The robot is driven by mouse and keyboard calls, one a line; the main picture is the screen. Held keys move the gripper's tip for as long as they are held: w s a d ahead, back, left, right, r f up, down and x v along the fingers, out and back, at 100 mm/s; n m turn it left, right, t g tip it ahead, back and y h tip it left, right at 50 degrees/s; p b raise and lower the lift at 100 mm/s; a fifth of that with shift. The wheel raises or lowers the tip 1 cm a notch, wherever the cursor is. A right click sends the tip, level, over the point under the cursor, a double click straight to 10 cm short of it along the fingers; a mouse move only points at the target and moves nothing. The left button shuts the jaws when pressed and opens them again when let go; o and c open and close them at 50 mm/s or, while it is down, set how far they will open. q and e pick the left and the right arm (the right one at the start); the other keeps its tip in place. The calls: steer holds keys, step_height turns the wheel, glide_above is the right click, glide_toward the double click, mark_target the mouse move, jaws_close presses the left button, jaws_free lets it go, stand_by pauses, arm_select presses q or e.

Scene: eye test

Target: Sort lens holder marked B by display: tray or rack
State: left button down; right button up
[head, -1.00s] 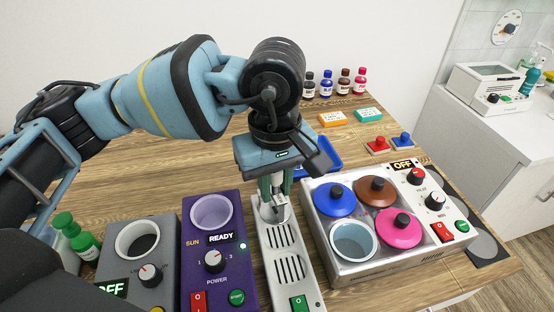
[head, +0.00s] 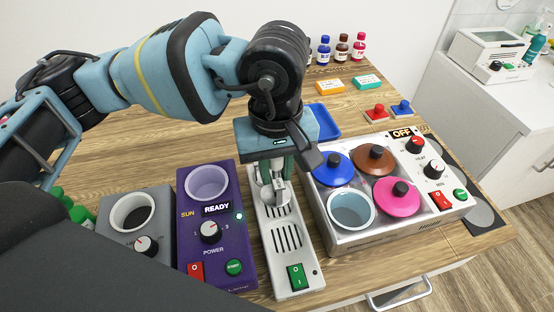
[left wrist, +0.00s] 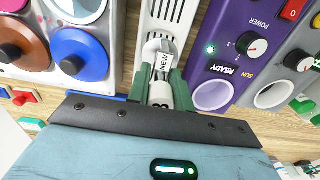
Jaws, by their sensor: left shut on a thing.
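My left gripper (head: 273,186) points down over the top end of a white slotted unit (head: 286,243). It is shut on a small white lens holder (left wrist: 161,94), seen between its green fingers in the left wrist view. I cannot tell if the holder touches the unit. The purple unit (head: 213,254) has a display reading READY (head: 217,208). A blue tray (head: 327,121) lies behind the gripper. My right gripper is not in view.
Right is a silver box (head: 345,240) with blue, brown and pink lids, an open well and an OFF display (head: 402,133). Bottles and red and blue stamps stand behind. Wood is clear at the back left.

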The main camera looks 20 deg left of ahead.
arm_select(q)
step_height(320, 180, down, 2)
steer(key=shift+b, duration=0.5)
steer(key=shift+f+b, duration=0.55)
steer(key=shift+f, duration=0.25)
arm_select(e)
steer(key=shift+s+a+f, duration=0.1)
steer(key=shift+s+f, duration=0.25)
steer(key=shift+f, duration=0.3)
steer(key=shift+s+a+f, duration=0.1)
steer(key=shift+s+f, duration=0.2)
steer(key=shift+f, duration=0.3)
arm_select(q)
steer(key=shift+f, duration=0.25)
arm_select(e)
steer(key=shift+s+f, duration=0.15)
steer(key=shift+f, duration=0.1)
arm_select(q)
steer(key=c, duration=0.8)
jaws_free()
steer(key=shift+c, duration=0.2)
steer(key=shift+r+p, duration=1)
steer(key=shift+r, duration=2)
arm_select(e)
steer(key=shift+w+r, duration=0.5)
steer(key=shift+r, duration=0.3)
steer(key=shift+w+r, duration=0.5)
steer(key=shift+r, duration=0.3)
